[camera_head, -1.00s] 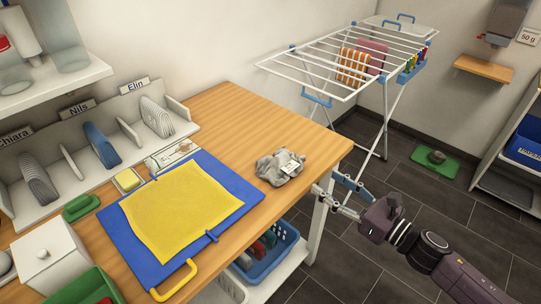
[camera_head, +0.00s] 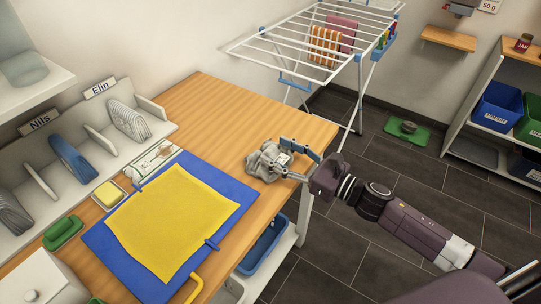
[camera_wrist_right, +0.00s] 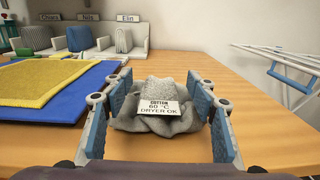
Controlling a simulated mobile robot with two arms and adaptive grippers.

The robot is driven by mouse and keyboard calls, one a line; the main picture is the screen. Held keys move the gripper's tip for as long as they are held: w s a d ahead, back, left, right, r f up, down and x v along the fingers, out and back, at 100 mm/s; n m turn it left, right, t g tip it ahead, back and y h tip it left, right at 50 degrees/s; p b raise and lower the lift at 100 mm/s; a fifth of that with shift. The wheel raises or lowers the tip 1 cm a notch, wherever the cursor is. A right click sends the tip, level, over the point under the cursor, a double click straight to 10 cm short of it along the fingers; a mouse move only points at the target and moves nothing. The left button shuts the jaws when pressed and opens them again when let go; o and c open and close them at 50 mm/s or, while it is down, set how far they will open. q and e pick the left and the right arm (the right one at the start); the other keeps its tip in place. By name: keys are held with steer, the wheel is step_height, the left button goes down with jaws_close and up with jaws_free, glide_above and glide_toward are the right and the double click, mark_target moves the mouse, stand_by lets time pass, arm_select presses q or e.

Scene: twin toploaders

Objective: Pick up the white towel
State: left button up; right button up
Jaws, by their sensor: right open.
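A crumpled light grey cloth (camera_head: 262,162), the only loose towel-like piece on the bare wood, lies near the right edge of the wooden table. It also shows in the right wrist view (camera_wrist_right: 135,123) with a white tag reading "COTTON 60 °C DRYER OK". My right gripper (camera_head: 297,160) reaches it from the right, low at the table edge. In the right wrist view its open blue-padded fingers (camera_wrist_right: 160,98) stand either side of the cloth, with small gaps visible. My left gripper is not in view.
A yellow cloth (camera_head: 170,222) lies on a blue folding board (camera_head: 228,212) left of the grey cloth. A divided shelf (camera_head: 97,150) with folded cloths stands behind. A drying rack (camera_head: 235,47) is beyond the table. A blue basket (camera_head: 262,245) sits below the tabletop.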

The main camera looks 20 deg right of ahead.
mark_target(274, 149)
steer(key=shift+p+x, duration=0.3)
steer(key=shift+x, duration=0.85)
steer(key=shift+w+a, duration=0.2)
steer(key=shift+w, duration=0.15)
steer(key=c, duration=1.4)
arm_select(q)
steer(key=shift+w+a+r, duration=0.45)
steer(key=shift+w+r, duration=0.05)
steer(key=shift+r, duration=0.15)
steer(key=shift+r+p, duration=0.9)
steer(key=shift+p, duration=0.05)
arm_select(e)
step_height(274, 149, up, 20)
